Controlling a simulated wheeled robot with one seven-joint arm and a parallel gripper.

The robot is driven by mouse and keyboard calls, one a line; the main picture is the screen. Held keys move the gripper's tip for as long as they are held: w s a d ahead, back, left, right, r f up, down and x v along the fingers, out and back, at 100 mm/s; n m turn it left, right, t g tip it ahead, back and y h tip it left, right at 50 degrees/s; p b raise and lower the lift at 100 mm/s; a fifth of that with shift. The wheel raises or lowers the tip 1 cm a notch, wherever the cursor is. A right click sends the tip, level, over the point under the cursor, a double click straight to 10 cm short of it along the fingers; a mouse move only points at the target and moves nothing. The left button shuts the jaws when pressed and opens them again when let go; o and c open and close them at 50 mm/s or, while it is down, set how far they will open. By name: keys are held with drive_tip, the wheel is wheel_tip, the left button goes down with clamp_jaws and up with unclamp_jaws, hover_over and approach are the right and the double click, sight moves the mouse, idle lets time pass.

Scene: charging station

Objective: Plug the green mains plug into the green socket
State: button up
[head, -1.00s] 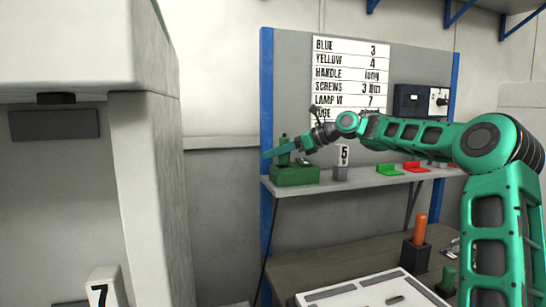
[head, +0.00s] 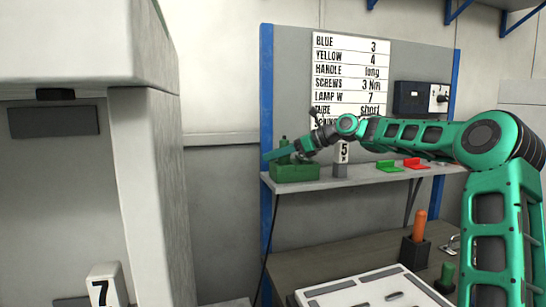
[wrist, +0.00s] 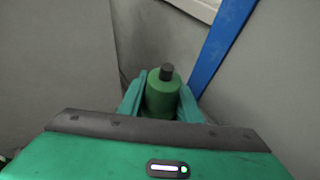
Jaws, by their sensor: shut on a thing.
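The green mains plug (wrist: 164,95) is a green cylinder with a dark grey tip. In the wrist view it stands between both green fingers of my gripper (wrist: 163,104), which is shut on it. In the head view the plug (head: 284,143) is upright at a green box (head: 296,173) on the left end of the shelf. My gripper (head: 284,153) is just over the box's top. The box appears to be the green socket. The plug's lower end is hidden, so I cannot tell whether it is seated or only resting there.
A block marked 5 (head: 341,160) stands close to the right of the box. Farther right on the shelf (head: 365,182) are a green bracket (head: 388,166) and a red one (head: 415,163). A blue post (head: 267,90) rises by the shelf's left end.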

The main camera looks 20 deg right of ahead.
drive_tip(key=shift+f, duration=0.45)
drive_tip(key=o, duration=1.2)
drive_tip(key=v, duration=1)
drive_tip(key=shift+s+d, duration=0.1)
drive_tip(key=shift+d, duration=0.25)
drive_tip(key=shift+s, duration=0.15)
